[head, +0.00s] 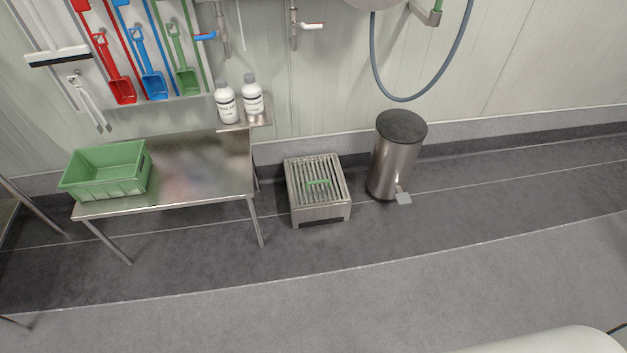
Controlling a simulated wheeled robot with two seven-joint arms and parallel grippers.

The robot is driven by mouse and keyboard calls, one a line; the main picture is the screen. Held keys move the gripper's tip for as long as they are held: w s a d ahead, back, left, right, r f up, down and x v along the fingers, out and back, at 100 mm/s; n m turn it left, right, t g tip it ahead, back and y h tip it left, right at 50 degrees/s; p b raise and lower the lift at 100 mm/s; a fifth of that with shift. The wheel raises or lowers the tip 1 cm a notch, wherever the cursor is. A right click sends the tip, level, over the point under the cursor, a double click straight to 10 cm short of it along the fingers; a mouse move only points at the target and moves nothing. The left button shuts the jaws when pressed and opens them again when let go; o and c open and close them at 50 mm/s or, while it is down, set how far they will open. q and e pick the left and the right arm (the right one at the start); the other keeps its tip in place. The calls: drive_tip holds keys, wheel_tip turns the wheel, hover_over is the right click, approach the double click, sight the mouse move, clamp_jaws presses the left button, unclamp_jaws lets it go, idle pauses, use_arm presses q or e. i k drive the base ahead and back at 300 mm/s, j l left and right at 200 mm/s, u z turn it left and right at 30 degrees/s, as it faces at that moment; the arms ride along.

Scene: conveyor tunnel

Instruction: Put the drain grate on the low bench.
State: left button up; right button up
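A slatted metal grate (305,171) forms the top of a low, square steel box (321,214) on the floor near the wall. A small green piece lies across the middle of the slats. I cannot tell whether the grate is loose from the box. A low steel bench (205,170) stands to the left of the box, with a bare, shiny top on its middle and right. Neither of my grippers is in view.
A green crate (107,172) sits on the bench's left end. Two white bottles (227,104) (253,97) stand on a small shelf behind its right end. A steel pedal bin (392,160) stands right of the box. A hose (374,60) hangs above. The floor (330,300) in front is clear.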

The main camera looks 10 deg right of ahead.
sight(206, 166)
drive_tip(key=i+l+u, duration=0.8)
drive_tip(key=i+l, duration=0.15)
drive_tip(key=l, duration=0.2)
drive_tip(key=i+l+u, duration=0.25)
drive_tip(key=l, duration=0.25)
